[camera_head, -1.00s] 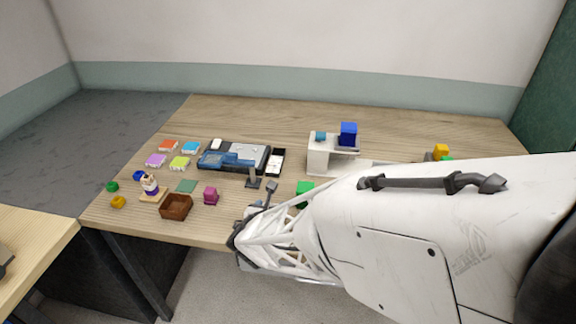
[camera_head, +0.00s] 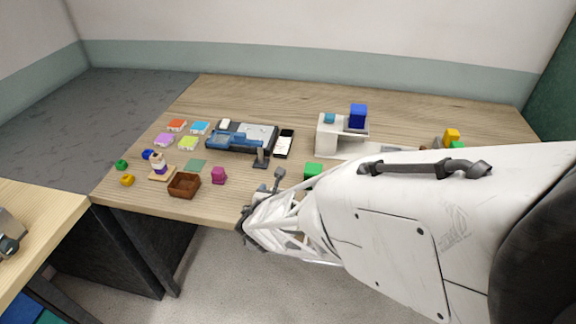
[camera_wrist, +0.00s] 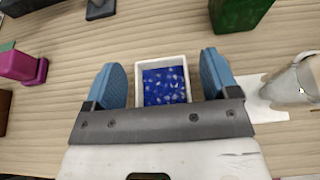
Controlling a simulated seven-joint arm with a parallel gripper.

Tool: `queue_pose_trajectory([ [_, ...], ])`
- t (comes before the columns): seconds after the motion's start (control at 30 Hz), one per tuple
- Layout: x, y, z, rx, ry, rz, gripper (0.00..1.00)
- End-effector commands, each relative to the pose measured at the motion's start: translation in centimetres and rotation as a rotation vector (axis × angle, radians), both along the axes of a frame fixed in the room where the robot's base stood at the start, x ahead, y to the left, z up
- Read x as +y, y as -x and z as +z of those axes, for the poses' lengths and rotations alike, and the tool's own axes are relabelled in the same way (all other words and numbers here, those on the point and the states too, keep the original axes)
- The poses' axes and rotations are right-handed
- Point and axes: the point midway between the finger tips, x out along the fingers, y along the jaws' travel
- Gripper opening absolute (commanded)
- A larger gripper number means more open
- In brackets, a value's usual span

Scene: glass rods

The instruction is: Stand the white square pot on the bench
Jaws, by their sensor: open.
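In the wrist view the white square pot (camera_wrist: 140,67) shows its white rim around a dark blue, pale-flecked inside. It appears between the two blue fingers of my gripper (camera_wrist: 161,73), which is open. The gripper's grey bar hides the pot's near side. I cannot tell how far the fingers reach down beside it. In the head view my gripper end is over the front edge of the bench (camera_head: 430,120), and I cannot make out the pot there.
A green block (camera_head: 313,171) stands just beyond my gripper. A magenta object (camera_head: 219,175) and a brown box (camera_head: 184,186) are left of it. A grey-white rounded object (camera_wrist: 292,80) is close on the right in the wrist view. Bare wood lies at the back.

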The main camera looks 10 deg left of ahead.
Motion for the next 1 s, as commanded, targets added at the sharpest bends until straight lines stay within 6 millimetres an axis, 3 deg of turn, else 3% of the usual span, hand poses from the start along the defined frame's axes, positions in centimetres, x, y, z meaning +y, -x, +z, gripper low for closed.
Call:
queue_pose_trajectory([
  [0.37,0.1,0.7,0.6,-0.001,-0.001,0.001,0.81],
  [1.0,0.1,8.3,3.7,-0.001,-0.001,0.002,0.81],
])
